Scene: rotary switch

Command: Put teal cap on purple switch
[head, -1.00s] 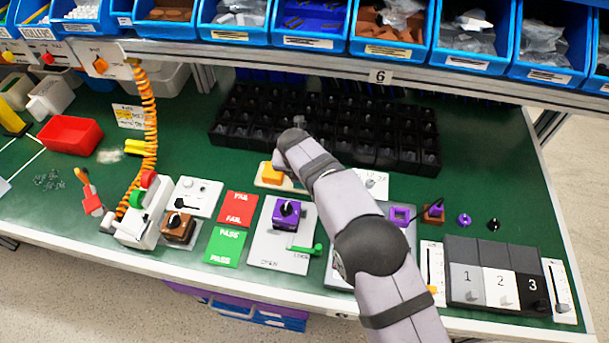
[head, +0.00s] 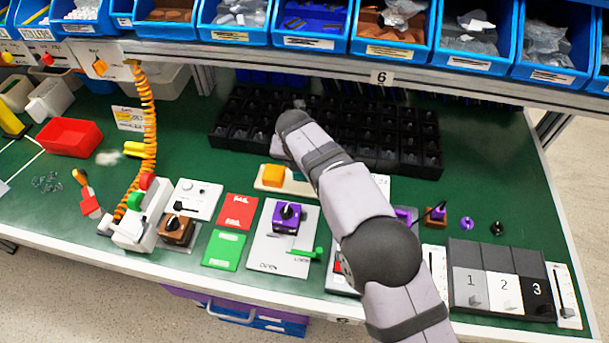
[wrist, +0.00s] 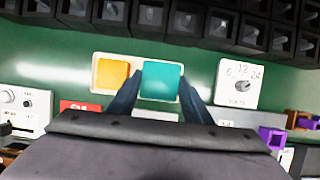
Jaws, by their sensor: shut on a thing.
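The teal cap (wrist: 162,82) is between the two dark fingers of my gripper (wrist: 160,92) in the wrist view, and the jaws are shut on it. It appears over the right part of a cream holder (wrist: 137,62). I cannot tell whether it still touches the holder. The purple switch (head: 286,218), with a black knob on top, stands on a pale plate (head: 268,252) nearer the table's front edge.
An orange cap (wrist: 113,75) sits on the holder's left side, beside the teal one. Black compartment trays (head: 240,115) stand behind. A white dial plate (wrist: 240,86) is to the right. Red (head: 236,212) and green (head: 224,251) cards lie left of the purple switch.

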